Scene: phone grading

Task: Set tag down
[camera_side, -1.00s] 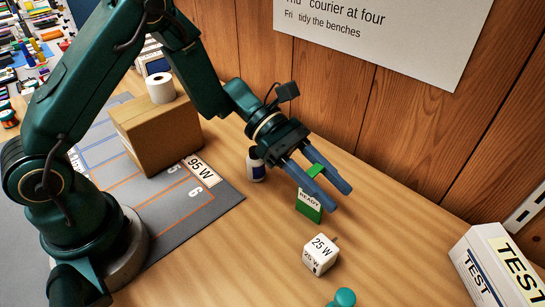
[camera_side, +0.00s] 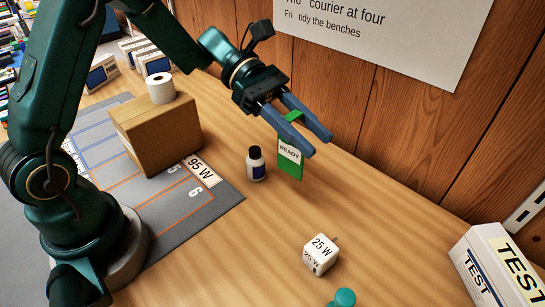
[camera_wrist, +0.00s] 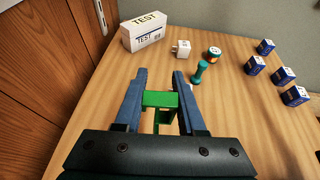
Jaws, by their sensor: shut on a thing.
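The tag is green with a white label reading READY (camera_side: 290,168). It hangs upright below the fingers of my gripper (camera_side: 298,125), which is shut on its green top. In the side view its lower edge seems to be above the bench, though the exact gap is hard to tell. In the wrist view the green tag (camera_wrist: 160,99) sits between the two blue fingers, and the label face is hidden there.
A white 25 W charger (camera_side: 320,254), a teal object (camera_side: 343,298) and a TEST box (camera_side: 497,265) stand nearer the front. A small bottle (camera_side: 255,164) is left of the tag. A cardboard box (camera_side: 155,138) stands on the grey mat (camera_side: 225,195). Several blue boxes (camera_wrist: 283,75) stand at right.

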